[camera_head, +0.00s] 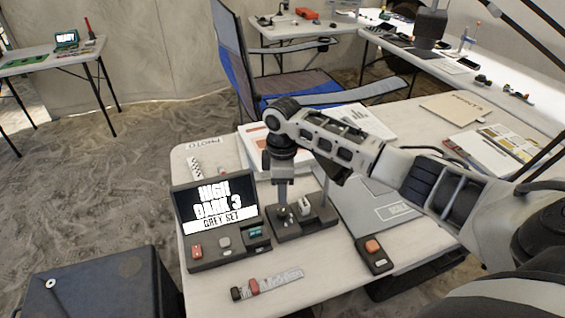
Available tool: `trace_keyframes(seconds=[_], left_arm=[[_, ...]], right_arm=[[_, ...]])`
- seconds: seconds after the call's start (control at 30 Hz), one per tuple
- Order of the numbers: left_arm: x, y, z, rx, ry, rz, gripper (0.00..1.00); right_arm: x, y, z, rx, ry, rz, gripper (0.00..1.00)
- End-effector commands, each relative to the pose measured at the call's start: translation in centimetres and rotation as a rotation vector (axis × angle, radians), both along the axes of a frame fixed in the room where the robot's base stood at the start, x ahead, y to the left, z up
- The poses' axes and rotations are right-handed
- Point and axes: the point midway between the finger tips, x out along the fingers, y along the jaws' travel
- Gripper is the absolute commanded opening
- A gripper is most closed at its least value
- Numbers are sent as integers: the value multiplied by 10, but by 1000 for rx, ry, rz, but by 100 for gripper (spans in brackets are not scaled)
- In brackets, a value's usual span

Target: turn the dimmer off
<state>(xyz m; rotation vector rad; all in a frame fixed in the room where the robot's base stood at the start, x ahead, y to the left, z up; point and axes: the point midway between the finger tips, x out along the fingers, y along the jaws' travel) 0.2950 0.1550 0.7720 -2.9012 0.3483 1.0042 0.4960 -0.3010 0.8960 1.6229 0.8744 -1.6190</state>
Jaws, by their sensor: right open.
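A dark control box (318,224) stands on the near table, with a small metal part and a pale upright lever or switch (304,207) on top. It may be the dimmer; I cannot read a label on it. My right gripper (283,207) points down over the left part of this box, open, with its fingertips at or just above the metal part. Whether they touch it I cannot tell, and the fingers hide some of it. A display unit (215,205) beside it on the left reads "HIGH DARK 3 GREY SET". My left gripper is out of view.
In front lie a scale bar (275,282) and, to the right, a small box with an orange button (373,247). Papers and a folder (455,107) lie on the right. A chair (285,75) stands behind the table. A dark case (100,285) is at the lower left.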

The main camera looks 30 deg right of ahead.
Motion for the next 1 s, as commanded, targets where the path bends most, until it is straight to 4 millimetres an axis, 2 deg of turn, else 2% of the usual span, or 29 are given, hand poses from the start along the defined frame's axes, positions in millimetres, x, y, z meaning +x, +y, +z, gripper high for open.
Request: trace_keyframes(seconds=[0.03, 0.2, 0.4, 0.53, 0.87, 0.97, 1.0], left_arm=[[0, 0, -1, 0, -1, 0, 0], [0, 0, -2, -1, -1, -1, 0], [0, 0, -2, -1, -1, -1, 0], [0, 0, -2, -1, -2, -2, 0], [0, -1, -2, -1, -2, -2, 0], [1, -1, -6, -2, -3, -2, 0], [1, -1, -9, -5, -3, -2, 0]], right_arm=[[1, 0, 14, 1, -4, 1, 47], [1, 0, 49, 0, -4, 0, 47], [0, 0, 74, 0, 0, -1, 47], [0, 0, 80, 0, 0, 0, 47], [3, -1, 80, -3, -14, -5, 47], [24, -5, 80, -24, -124, -30, 47], [40, -9, 82, -40, -208, -47, 47]])
